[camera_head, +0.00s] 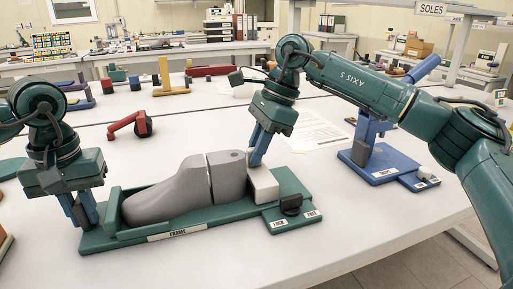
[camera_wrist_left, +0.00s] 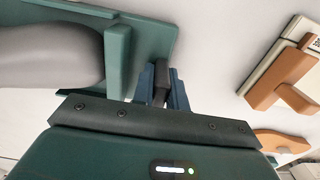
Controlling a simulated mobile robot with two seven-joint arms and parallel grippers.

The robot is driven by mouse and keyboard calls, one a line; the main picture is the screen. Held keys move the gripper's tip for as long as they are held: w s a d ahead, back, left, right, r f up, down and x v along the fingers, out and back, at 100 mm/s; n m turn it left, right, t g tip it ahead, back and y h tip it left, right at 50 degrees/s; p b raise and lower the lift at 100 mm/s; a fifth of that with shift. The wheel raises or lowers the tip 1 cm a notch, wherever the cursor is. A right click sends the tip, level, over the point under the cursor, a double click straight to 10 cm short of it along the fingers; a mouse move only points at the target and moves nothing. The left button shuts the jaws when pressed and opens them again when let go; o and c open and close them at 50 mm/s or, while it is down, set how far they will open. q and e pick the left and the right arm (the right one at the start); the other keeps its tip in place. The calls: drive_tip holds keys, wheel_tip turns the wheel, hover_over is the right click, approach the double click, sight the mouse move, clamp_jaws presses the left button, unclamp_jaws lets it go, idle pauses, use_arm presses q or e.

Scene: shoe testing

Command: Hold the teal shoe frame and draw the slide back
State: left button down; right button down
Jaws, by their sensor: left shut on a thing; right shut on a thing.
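The teal shoe frame (camera_head: 115,240), labelled FRAME, lies on the white table. A grey shoe last in two parts, the front part (camera_head: 170,197) and the heel part (camera_head: 228,176), rests in it with a narrow gap between them. A cream block (camera_head: 264,187), apparently the slide's grip, stands behind the heel. My left gripper (camera_head: 84,221) is shut on a dark tab (camera_wrist_left: 160,82) at the frame's left end; the wrist view shows its blue fingers on both sides. My right gripper (camera_head: 257,163) points down, shut on the cream block's top; the exact contact is partly hidden.
A black knob (camera_head: 291,204) sits on the frame's right plate between two small labels. A blue fixture (camera_head: 385,160) stands to the right, and a red tool (camera_head: 130,124) lies behind. Papers (camera_head: 308,132) lie behind my right gripper. The table front is clear.

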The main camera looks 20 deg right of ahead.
sight(265, 165)
drive_tip(key=d, duration=0.3)
drive_tip(key=shift+d, duration=0.3)
drive_tip(key=c, duration=1.4)
unclamp_jaws()
drive_tip(key=shift+r, duration=0.1)
drive_tip(key=v, duration=1.1)
drive_tip(key=shift+d+r, duration=0.2)
drive_tip(key=shift+r, duration=0.15)
use_arm(q)
drive_tip(key=c, duration=1.3)
unclamp_jaws()
